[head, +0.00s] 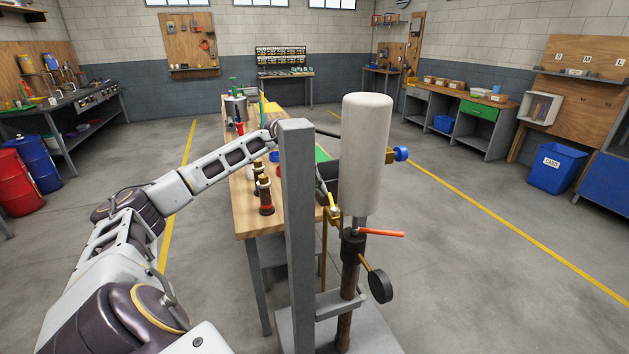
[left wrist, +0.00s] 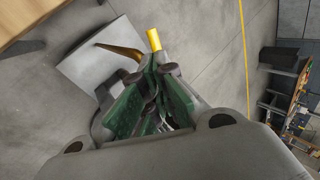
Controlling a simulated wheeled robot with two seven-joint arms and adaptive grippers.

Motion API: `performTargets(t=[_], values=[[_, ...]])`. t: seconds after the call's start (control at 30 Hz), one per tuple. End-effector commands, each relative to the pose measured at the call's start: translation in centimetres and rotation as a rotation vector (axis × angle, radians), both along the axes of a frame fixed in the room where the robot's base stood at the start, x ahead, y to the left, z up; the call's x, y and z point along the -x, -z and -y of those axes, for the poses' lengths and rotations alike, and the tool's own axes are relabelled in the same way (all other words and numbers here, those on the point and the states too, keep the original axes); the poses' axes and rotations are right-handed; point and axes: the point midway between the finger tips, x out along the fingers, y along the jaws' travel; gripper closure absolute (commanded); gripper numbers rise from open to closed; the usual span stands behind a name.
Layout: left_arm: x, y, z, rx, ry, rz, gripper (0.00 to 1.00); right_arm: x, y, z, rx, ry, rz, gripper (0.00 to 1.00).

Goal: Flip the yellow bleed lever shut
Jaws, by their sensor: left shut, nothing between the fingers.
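The yellow bleed lever (head: 333,212) is a small yellow piece low on the left of the large off-white cylinder (head: 367,150). In the left wrist view its yellow end (left wrist: 154,40) shows just beyond my fingertips, beside a curved brass-coloured piece (left wrist: 120,50). My left arm reaches behind the grey post, which hides part of the wrist. My left gripper (left wrist: 157,70) is shut and empty, with its tips close to the lever. I cannot tell whether they touch it. My right gripper is in neither view.
The grey upright post (head: 296,220) stands left of the cylinder. A red-orange handle (head: 380,233), a black round knob (head: 380,286) and a blue knob (head: 401,153) stick out to the right. A wooden workbench (head: 243,200) with bottles stands behind.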

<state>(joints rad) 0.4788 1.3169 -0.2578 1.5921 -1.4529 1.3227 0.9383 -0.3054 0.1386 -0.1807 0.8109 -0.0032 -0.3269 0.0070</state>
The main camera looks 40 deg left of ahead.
Motion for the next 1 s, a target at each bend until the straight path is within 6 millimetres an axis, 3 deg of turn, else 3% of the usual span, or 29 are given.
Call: performTargets(t=[0.4, 1.0], values=[[-1.3, 2.6, 1.2, 0.002, 0.0, 0.0, 1.0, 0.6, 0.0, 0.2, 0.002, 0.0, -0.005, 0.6], [-1.4, 2.8, 1.2, 0.0, 0.006, 0.0, 1.0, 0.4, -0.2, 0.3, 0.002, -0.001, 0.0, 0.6]])
